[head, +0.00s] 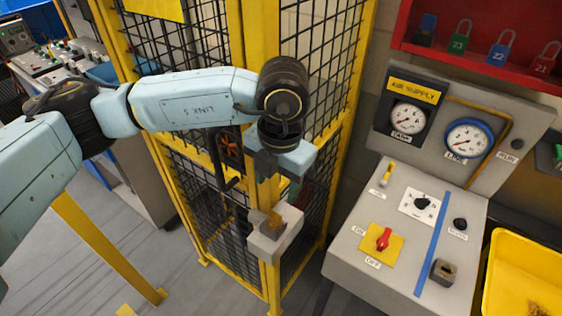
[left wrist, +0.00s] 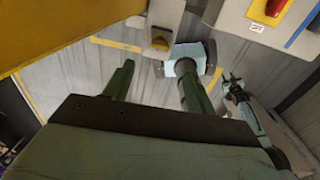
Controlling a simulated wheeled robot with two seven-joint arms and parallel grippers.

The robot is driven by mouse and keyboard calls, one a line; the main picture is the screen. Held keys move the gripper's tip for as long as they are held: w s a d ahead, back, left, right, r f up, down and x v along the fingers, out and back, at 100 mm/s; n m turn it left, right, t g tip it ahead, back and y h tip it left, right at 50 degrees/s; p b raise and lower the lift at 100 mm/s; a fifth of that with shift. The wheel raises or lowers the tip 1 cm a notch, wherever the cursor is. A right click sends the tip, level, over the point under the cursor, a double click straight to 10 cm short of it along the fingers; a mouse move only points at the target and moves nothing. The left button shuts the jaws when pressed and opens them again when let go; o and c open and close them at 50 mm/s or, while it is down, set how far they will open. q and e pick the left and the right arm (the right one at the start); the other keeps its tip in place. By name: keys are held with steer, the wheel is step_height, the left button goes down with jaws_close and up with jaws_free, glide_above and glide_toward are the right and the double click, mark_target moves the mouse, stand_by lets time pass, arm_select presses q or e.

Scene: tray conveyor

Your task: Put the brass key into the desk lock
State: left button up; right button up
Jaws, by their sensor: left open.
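The brass key (head: 275,220) appears as a small brass piece at the top of a pale grey box on the yellow fence post. It also shows in the left wrist view (left wrist: 160,41), small and partly shaded. A dark block with an opening (head: 443,271) on the sloping grey desk at right looks like the desk lock. My left gripper (head: 270,172) points down above the pale box, apart from the key. In the left wrist view its two green fingers (left wrist: 153,72) stand apart with nothing between them. My right gripper is not seen in the head view.
Yellow fence posts (head: 240,60) and black mesh stand close behind my left arm. The desk (head: 350,250) carries a red switch (head: 383,239), a black knob and gauges. A yellow bin (head: 500,265) stands at right. A red padlock cabinet (head: 405,30) hangs above.

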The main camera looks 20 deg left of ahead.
mark_target(275, 213)
arm_select(q)
step_height(275, 213, down, 4)
steer(key=shift+a+r+p, duration=0.15)
steer(key=shift+r+p, duration=0.05)
steer(key=shift+p, duration=0.1)
steer(key=f, duration=0.3)
steer(key=f+p, duration=0.1)
steer(key=f, duration=0.2)
steer(key=shift+w+a+f, duration=0.15)
steer(key=shift+w+f, duration=0.05)
steer(key=shift+f, duration=0.55)
steer(key=c, duration=1.1)
steer(key=shift+o, duration=0.2)
steer(key=shift+r, duration=0.1)
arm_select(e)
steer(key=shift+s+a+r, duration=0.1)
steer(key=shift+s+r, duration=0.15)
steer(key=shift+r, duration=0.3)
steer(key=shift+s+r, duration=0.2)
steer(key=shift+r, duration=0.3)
arm_select(q)
steer(key=shift+r, duration=0.1)
steer(key=shift+r+p, duration=0.9)
steer(key=shift+r, duration=0.6)
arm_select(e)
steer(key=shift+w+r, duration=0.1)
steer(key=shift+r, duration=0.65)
